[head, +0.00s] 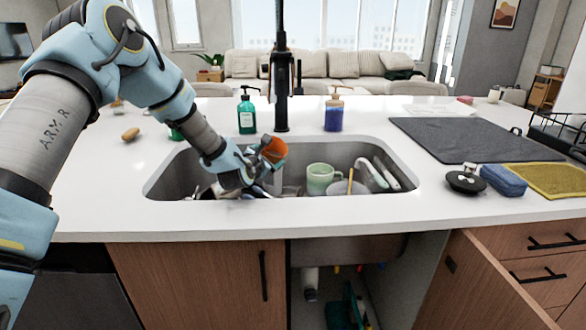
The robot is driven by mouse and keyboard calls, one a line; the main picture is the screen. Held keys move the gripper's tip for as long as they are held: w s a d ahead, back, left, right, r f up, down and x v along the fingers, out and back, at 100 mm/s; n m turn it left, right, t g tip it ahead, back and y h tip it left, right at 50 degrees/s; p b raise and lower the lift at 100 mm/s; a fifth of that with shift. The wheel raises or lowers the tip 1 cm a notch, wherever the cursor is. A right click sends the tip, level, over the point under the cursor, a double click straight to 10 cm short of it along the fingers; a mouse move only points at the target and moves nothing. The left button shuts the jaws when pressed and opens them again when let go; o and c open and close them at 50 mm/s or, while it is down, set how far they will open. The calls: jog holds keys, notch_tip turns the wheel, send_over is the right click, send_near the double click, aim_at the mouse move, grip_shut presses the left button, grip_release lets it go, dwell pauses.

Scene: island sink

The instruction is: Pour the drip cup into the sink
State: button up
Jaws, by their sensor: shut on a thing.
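The sink (405,172) is a grey basin set in the white island counter. My gripper (262,160) is over the left-middle part of the basin, shut on an orange-brown cup (273,150). I take this to be the drip cup. It is tilted, and its inside is hidden from this view. Whether liquid is leaving it cannot be seen. Below and around my gripper, dark and metallic items lie in the basin, partly hidden by my arm.
A pale green mug (320,178) and other dishes fill the basin's right half. A black faucet (281,85) stands behind. A dark mat (460,138) lies right. A cabinet door (478,290) hangs open below.

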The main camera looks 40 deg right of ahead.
aim_at(276, 139)
jog(key=shift+s+r+m, duration=0.15)
jog(key=shift+s+m, duration=0.15)
jog(key=shift+s, duration=0.1)
jog(key=shift+s+d+r+m+t+h, duration=0.1)
jog(key=shift+s+r+m+t+h, duration=0.25)
jog(key=shift+m+t, duration=0.3)
jog(key=shift+r+m, duration=0.25)
jog(key=shift+r, duration=0.15)
jog(key=shift+w+r+h, duration=0.1)
jog(key=shift+r+h, duration=0.05)
jog(key=shift+h, duration=0.1)
jog(key=shift+r+m+t, duration=0.25)
jog(key=shift+r+m, duration=0.15)
jog(key=shift+r, duration=0.15)
jog(key=shift+r, duration=0.1)
jog(key=shift+r+m+t+h, duration=0.3)
jog(key=shift+r+m+h, duration=0.2)
jog(key=shift+m, duration=0.3)
jog(key=shift+s+r+m+h+p, duration=0.15)
jog(key=shift+r+m+p, duration=0.25)
jog(key=shift+r, duration=0.15)
jog(key=shift+s+r+m+h+p, duration=0.15)
jog(key=shift+r+m+p, duration=0.25)
jog(key=shift+r, duration=0.15)
jog(key=shift+s+d+r+m+t+h, duration=0.1)
jog(key=shift+s+r+m+t+h, duration=0.2)
jog(key=shift+s+m, duration=0.2)
